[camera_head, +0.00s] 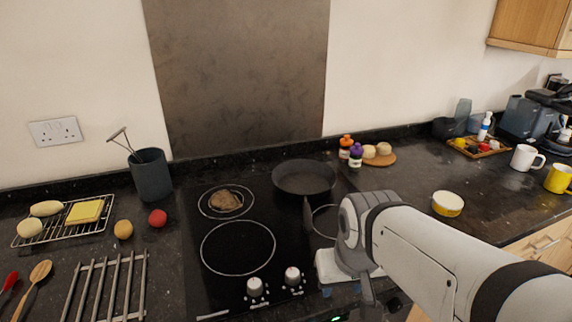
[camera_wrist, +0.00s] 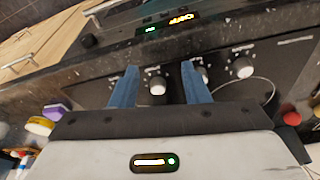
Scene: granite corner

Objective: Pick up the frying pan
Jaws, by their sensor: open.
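The black frying pan (camera_head: 304,178) sits upright on the back right of the cooktop in the head view. Its dark handle (camera_head: 308,215) points toward the front. My gripper (camera_head: 346,288) is in front of the pan and to its right, over the front right part of the cooktop, apart from the pan. My arm partly hides the cooktop there. In the wrist view, the two blue fingers of my gripper (camera_wrist: 160,80) are spread with nothing held between them. I cannot make out the pan in the wrist view.
A brown piece of food (camera_head: 226,200) lies on the back left burner. Control knobs (camera_head: 292,276) stand up at the cooktop's front. Small bottles (camera_head: 356,155) and a round board (camera_head: 380,158) are right of the pan. A yellow-white bowl (camera_head: 448,203) stands beyond my arm.

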